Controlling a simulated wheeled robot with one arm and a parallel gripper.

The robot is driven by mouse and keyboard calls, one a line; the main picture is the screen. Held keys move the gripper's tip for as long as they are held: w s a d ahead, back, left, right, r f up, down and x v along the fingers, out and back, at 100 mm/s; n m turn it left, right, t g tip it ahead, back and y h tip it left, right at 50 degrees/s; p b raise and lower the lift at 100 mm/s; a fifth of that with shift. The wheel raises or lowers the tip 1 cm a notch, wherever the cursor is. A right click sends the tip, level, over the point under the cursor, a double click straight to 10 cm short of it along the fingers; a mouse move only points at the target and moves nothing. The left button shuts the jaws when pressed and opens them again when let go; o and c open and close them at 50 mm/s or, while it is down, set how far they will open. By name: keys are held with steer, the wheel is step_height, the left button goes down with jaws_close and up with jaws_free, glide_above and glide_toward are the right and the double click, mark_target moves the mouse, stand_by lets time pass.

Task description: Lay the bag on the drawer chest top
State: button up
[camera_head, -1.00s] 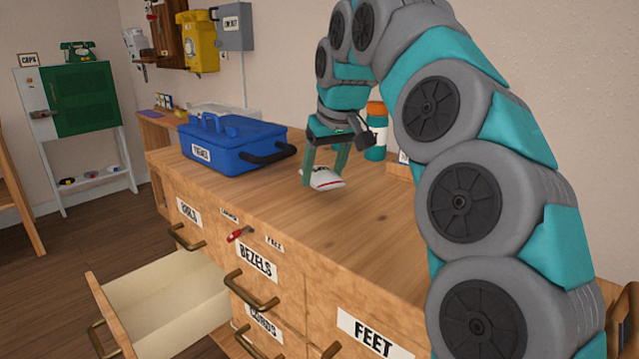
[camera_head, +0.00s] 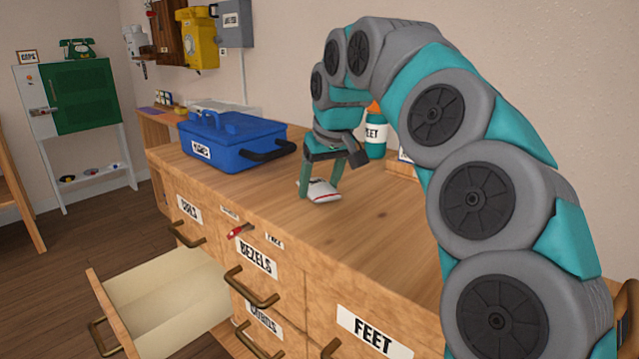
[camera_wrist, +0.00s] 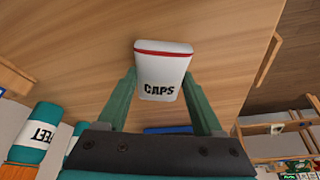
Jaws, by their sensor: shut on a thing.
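The bag (camera_head: 321,191) is small and white with a red band. In the wrist view the bag (camera_wrist: 163,72) reads CAPS and sits between my two green fingers. My gripper (camera_head: 318,188) is shut on it from both sides, pointing down; the grip also shows in the wrist view (camera_wrist: 160,82). The bag is at or just above the wooden drawer chest top (camera_head: 375,225), near the middle of its depth; I cannot tell whether it touches the wood.
A blue toolbox (camera_head: 225,152) stands left of the bag. A teal bottle (camera_head: 375,148) with an orange cap stands behind my gripper. The chest top in front and to the right is clear. An open drawer (camera_head: 165,295) juts out at the lower left.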

steer(key=o, duration=1.5)
steer(key=shift+r, duration=0.15)
steer(key=v, duration=1.2)
